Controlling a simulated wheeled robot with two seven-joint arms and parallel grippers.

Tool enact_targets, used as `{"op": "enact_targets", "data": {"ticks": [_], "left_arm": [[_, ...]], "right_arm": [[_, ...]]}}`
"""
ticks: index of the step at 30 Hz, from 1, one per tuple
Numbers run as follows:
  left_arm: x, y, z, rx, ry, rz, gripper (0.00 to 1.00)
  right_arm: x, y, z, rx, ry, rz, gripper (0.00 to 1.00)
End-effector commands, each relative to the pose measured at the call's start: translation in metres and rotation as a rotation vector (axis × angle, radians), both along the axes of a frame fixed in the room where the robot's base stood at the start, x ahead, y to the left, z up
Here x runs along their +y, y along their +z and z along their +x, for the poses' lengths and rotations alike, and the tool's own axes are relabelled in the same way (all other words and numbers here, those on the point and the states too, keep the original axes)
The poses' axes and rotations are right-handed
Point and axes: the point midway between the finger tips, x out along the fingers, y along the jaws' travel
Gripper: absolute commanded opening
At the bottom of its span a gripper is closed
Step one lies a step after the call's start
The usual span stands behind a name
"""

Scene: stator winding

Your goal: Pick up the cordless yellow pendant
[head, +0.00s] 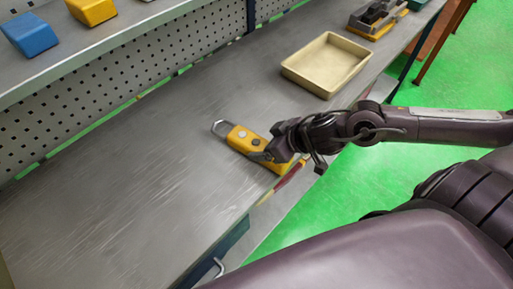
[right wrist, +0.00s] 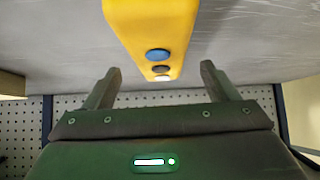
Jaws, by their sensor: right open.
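The yellow pendant (head: 246,140) lies on the grey bench near its front edge, with a metal loop at its far left end. It shows buttons on its upper face. My right gripper (head: 277,152) is at the pendant's near right end and hides part of it. In the right wrist view the pendant (right wrist: 151,35) is between and beyond the two open fingers (right wrist: 158,85), with a blue, a dark and a white button showing. I cannot tell whether a finger touches it. My left gripper is not in view.
A beige tray (head: 326,64) stands on the bench to the right of the pendant. A shelf at the upper left holds a blue block (head: 30,34) and a yellow block (head: 92,10). A grey and yellow device (head: 376,18) stands at the back right. The bench left of the pendant is clear.

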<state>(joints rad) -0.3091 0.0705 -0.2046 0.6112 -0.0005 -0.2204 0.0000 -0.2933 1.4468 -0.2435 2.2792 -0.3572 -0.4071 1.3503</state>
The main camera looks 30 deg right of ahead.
Motion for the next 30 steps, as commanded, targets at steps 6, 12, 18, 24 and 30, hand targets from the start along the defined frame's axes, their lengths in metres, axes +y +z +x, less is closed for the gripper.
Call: {"op": "enact_targets", "data": {"ticks": [6, 12, 18, 24, 30], "left_arm": [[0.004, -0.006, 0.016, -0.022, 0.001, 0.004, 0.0], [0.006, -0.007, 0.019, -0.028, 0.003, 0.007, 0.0], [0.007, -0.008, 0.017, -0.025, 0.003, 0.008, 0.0], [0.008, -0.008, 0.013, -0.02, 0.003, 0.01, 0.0], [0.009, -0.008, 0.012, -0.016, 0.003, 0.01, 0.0]], "right_arm": [[0.006, -0.015, 0.012, -0.004, -0.004, 0.008, 0.8], [0.012, -0.032, 0.025, -0.002, -0.003, 0.004, 0.8], [0.015, -0.038, 0.029, 0.0, 0.0, 0.0, 0.8], [0.015, -0.038, 0.029, 0.0, 0.001, -0.001, 0.77], [0.015, -0.038, 0.029, 0.0, 0.001, -0.001, 0.51]]}}
